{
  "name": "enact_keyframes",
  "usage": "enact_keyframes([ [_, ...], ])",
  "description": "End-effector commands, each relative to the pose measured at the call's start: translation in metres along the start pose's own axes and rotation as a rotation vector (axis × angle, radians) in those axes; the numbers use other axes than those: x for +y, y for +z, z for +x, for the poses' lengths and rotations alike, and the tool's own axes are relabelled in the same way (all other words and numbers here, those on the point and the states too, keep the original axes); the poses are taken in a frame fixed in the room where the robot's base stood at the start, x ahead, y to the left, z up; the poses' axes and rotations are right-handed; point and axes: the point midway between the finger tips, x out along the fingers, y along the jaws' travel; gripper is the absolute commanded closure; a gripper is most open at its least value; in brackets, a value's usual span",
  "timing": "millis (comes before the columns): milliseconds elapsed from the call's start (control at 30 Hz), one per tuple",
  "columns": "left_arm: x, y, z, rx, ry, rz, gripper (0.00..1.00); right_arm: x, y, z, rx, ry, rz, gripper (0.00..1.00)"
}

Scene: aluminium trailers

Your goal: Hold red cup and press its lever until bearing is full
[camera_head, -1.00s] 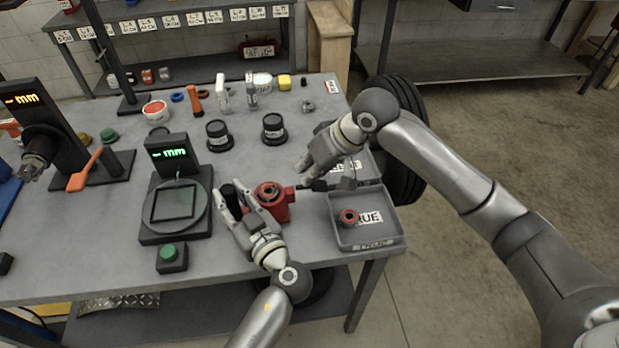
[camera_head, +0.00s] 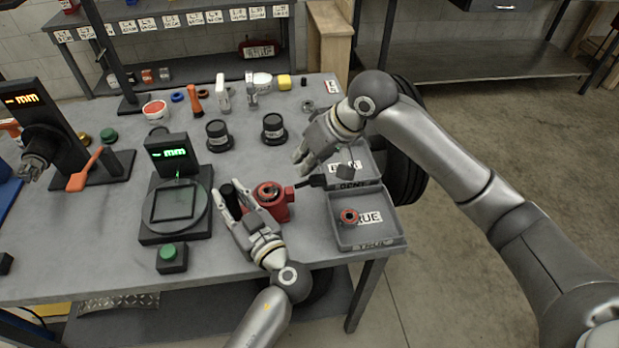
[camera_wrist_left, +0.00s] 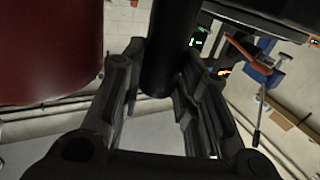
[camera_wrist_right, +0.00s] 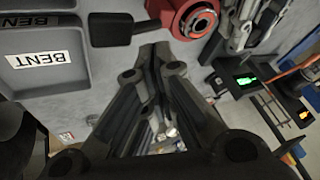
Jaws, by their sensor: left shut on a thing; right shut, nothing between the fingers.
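The red cup (camera_head: 273,204) stands on the grey table, with a ring-shaped bearing (camera_head: 268,189) at its top. How full the bearing is cannot be made out. My left gripper (camera_head: 234,195) is shut on the cup's black handle (camera_wrist_left: 170,45), left of the red body (camera_wrist_left: 50,50). The lever (camera_head: 318,181) sticks out to the cup's right and ends in a black pad (camera_wrist_right: 110,28). My right gripper (camera_head: 303,163) is shut and empty, just behind and above the lever in the head view. The cup's top also shows in the right wrist view (camera_wrist_right: 195,20).
A tray labelled TRUE (camera_head: 390,232) holds a red ring part (camera_head: 349,217). A BENT tray (camera_head: 372,183) lies behind it, under my right arm. A gauge with a round plate (camera_head: 198,222) and a green button (camera_head: 169,252) stand left of the cup.

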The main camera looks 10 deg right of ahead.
Motion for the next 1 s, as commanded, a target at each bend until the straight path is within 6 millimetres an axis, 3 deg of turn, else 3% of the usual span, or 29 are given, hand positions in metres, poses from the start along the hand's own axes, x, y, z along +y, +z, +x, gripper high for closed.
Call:
enact_keyframes([
  [467,0.001,0.001,-0.001,-0.001,0.004,0.001,1.00,-0.023,-0.023,-0.031,0.002,0.000,-0.001,1.00],
  [1000,0.001,0.001,-0.001,-0.002,0.004,0.000,1.00,-0.024,-0.024,-0.032,0.001,0.000,0.000,1.00],
])
